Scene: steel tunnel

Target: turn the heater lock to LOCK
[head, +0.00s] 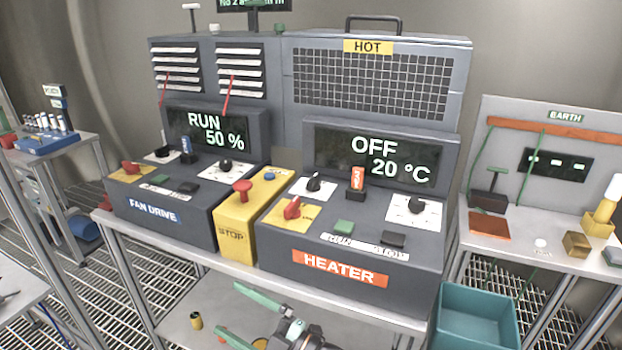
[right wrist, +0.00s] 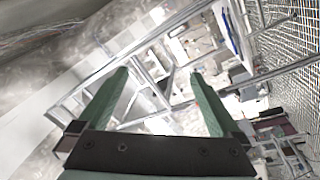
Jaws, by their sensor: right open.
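The heater box (head: 345,250) stands on the right part of the bench, with an orange HEATER label on its front. A red knob on a yellow plate (head: 291,208), which looks like the heater lock, sits at the left of its sloped top. The lettering on the plate is too small to read. The heater display (head: 372,158) reads OFF and 20 °C. My right gripper (head: 227,305) is low in front of the bench, below the heater, with its green fingers apart and empty. It also shows open in the right wrist view (right wrist: 160,85). My left gripper is not in view.
A yellow STOP box (head: 240,226) with a red button stands left of the heater. The FAN DRIVE box (head: 160,215) further left has a similar red knob. The bench edge (head: 200,255) lies above my right gripper. A teal bin (head: 478,312) is at the right.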

